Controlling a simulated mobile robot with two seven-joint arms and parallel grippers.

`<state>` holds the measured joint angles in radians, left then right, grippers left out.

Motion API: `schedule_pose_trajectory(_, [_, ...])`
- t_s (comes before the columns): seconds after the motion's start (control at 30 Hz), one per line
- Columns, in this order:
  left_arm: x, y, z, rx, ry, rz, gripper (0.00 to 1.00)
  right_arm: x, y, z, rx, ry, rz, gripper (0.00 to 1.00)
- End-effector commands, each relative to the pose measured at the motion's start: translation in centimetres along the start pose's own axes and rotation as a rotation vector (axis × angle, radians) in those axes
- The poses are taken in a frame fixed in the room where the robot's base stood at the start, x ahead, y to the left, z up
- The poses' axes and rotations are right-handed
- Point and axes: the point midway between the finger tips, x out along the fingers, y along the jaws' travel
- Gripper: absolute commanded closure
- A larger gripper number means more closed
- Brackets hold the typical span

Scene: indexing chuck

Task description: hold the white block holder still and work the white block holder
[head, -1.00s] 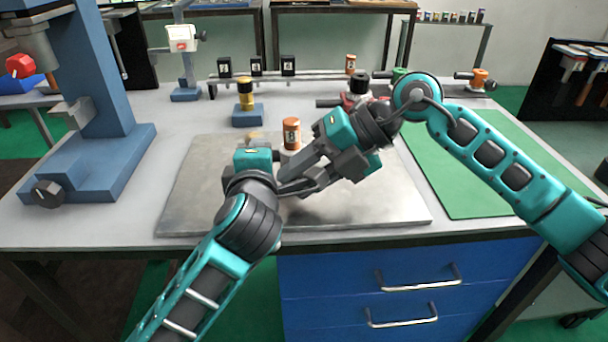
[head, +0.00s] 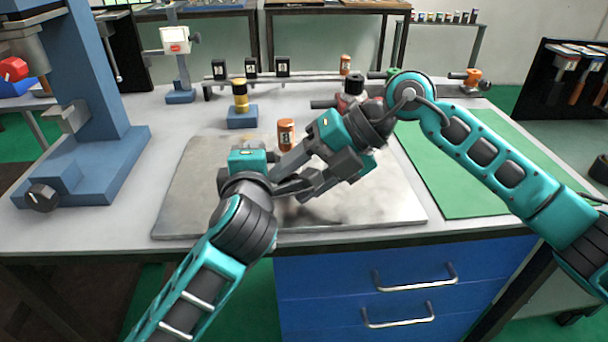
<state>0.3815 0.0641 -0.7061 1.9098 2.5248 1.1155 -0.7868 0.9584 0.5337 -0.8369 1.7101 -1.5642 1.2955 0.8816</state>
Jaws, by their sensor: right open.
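I cannot make out the white block holder for sure; the spot on the steel plate (head: 190,200) between my grippers is largely covered by them. My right gripper (head: 287,178) reaches in from the right, low over the plate. Its fingers point left and down, spread apart, and I see nothing between them. My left gripper (head: 250,178) is close beside it on the left, seen from behind. Its own wrist hides most of its fingers, so its hold cannot be seen.
An orange labelled cylinder (head: 286,134) stands just behind the grippers. A blue block with a yellow and black knob (head: 241,97) is behind it to the left. A blue press (head: 95,110) stands at left. The green mat (head: 455,170) at right is bare.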

Motion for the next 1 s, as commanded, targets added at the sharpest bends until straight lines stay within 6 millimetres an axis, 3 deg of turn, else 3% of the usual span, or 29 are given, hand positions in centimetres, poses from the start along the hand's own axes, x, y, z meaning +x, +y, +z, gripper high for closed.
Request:
schedule_pose_trajectory(0.27, [0.0,-0.6,0.2,0.007,-0.005,-0.014,1.00,0.0,0.3,0.0,0.000,-0.006,0.125,0.40])
schedule_pose_trajectory(0.73, [-0.1,-0.7,0.3,0.005,-0.005,-0.015,1.00,0.3,-0.8,0.0,0.012,-0.027,0.544,0.40])
schedule_pose_trajectory(1.0, [-0.1,-0.7,0.2,0.005,-0.005,-0.016,1.00,-4.9,-3.7,0.0,0.004,-0.029,0.519,0.40])
